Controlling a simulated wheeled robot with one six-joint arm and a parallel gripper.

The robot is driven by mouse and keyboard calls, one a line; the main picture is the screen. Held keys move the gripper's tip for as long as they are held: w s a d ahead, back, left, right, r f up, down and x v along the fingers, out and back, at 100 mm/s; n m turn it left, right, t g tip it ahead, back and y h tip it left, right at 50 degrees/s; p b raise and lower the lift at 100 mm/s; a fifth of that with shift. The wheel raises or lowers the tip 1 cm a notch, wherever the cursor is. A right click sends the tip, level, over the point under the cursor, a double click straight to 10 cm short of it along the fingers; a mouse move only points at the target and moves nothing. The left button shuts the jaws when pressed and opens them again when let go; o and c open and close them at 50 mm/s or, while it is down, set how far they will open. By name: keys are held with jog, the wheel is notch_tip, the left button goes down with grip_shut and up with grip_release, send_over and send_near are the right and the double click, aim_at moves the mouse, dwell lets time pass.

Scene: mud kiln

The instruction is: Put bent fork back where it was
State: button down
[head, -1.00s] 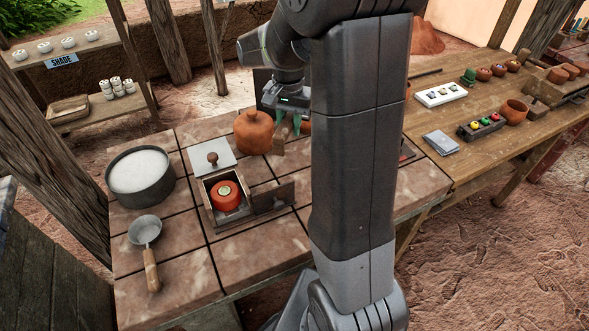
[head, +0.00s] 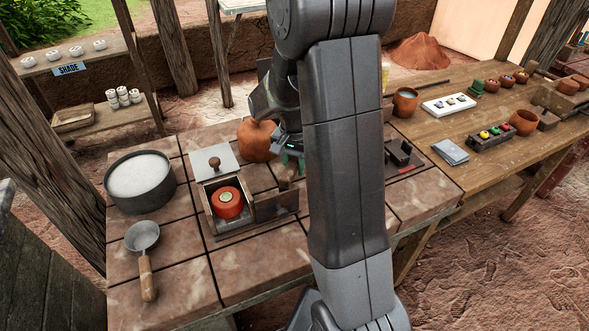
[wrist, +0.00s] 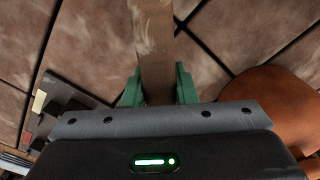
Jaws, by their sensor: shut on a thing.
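My gripper (head: 290,163) is low over the tiled worktop, just right of and nearer than the terracotta lidded jar (head: 256,140). In the wrist view its green fingers (wrist: 158,88) are shut on a flat brown wooden bar, which I take to be the bent fork (wrist: 155,45). The bar runs from between the fingers out past the top edge, over the tiles. In the head view only a small brown piece shows at the fingers, and my arm hides much around it. I cannot see any tines or bend.
An open box (head: 232,218) with a red round pot (head: 228,202) stands left of the gripper. A dark bracket (head: 403,155) stands right of my arm. A pan of white stuff (head: 140,178) and a ladle (head: 144,255) are at left. The front tiles are mostly clear.

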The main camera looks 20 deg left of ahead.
jog(key=shift+f, duration=0.7)
jog(key=shift+f, duration=0.15)
jog(key=c, duration=1.2)
grip_release()
jog(key=shift+o, duration=0.2)
notch_tip(320, 180, up, 12)
jog(key=shift+r+p, duration=0.15)
jog(key=shift+p, duration=0.25)
